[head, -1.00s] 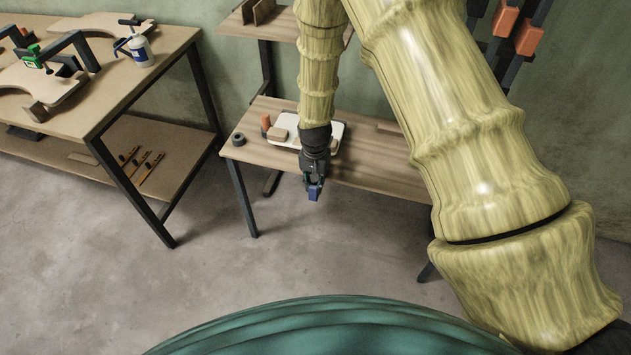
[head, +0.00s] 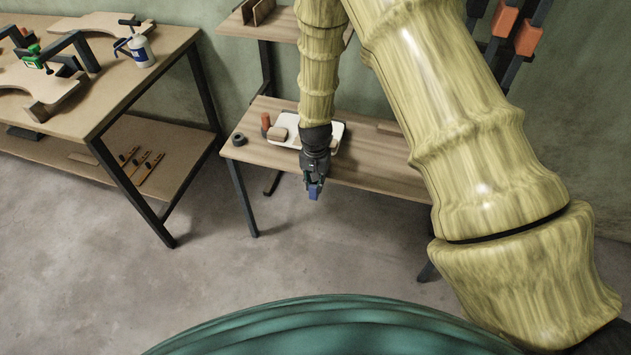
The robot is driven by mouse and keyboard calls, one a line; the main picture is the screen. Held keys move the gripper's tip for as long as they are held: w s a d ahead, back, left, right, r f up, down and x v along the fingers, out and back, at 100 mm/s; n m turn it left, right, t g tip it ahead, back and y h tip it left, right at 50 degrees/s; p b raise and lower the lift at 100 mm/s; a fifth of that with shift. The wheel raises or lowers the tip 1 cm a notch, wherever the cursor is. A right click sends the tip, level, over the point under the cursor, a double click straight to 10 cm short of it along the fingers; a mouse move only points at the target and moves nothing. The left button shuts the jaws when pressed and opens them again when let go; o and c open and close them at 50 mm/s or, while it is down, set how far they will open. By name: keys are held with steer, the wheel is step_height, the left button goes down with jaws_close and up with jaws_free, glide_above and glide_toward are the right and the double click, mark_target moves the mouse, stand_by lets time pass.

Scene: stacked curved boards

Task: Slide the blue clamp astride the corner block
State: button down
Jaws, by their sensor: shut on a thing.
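A green clamp (head: 36,57) stands on the same boards. My gripper is well to the right of the boards, apart from them.
The middle table (head: 375,160) holds a white tray (head: 336,131), an orange-red item (head: 265,121) and a dark ring (head: 238,139). Open floor (head: 210,215) lies between the tables.

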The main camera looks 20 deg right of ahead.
steer(key=shift+w+d, duration=0.5)
steer(key=shift+w, duration=0.3)
steer(key=shift+w+d, duration=0.55)
steer(key=shift+w, duration=0.2)
steer(key=shift+w+d, duration=0.5)
steer(key=shift+w, duration=0.3)
stand_by(2.6)
steer(key=c, duration=1.3)
jaws_free()
steer(key=shift+o, duration=0.2)
steer(key=shift+r, duration=0.1)
step_height(320, 180, up, 12)
steer(key=shift+s, duration=0.25)
steer(key=shift+a+f, duration=0.1)
steer(key=shift+f, duration=0.1)
